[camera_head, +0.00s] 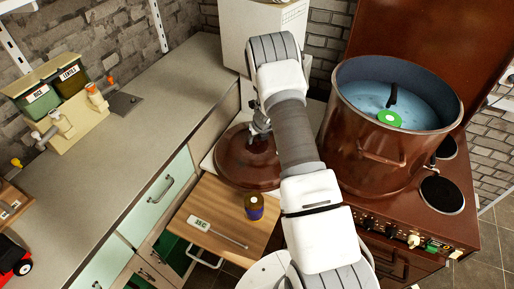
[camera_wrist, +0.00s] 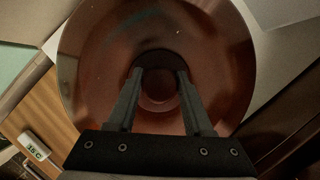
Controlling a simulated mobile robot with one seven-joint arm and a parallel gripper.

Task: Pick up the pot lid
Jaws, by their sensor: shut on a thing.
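The pot lid (camera_head: 232,165) is a round, glossy brown-red disc, lying about level between the counter and the stove in the head view. My gripper (camera_head: 261,132) comes down on it from above. In the wrist view the lid (camera_wrist: 95,65) fills much of the picture. The fingers of my gripper (camera_wrist: 160,75) stand on either side of its round central knob (camera_wrist: 158,92) and are shut on it. My arm hides the lid's right part in the head view. I cannot tell whether the lid touches the surface below.
A large brown pot (camera_head: 372,165) holding bluish liquid stands on the stove (camera_head: 400,215) at right. A wooden board (camera_head: 208,222) in front carries a thermometer (camera_head: 217,231) and a small dark jar (camera_head: 254,206). A white box (camera_head: 240,25) stands behind. The left counter (camera_head: 150,125) is mostly clear.

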